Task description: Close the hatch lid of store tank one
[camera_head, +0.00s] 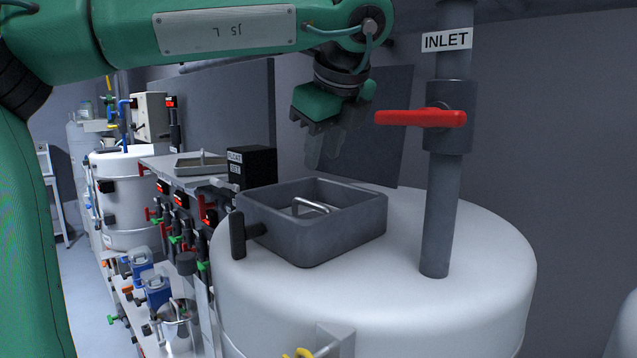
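A large white tank (460,250) fills the lower right. On its top is a dark grey square hatch frame (315,245), with a metal handle (311,206) inside it. A dark flat panel (385,135) stands upright behind the frame, and it looks like the raised hatch lid; its join to the frame is hard to see. My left gripper (323,150) hangs above the frame's back part, in front of the panel and overlapping its left side. Its grey fingers blend into the background, so whether they are apart or touch anything is unclear. My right gripper is out of view.
A pipe marked INLET (441,200) with a red valve handle (420,118) rises from the tank right of the hatch. A black box (252,167) and a tray (200,165) stand behind left.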

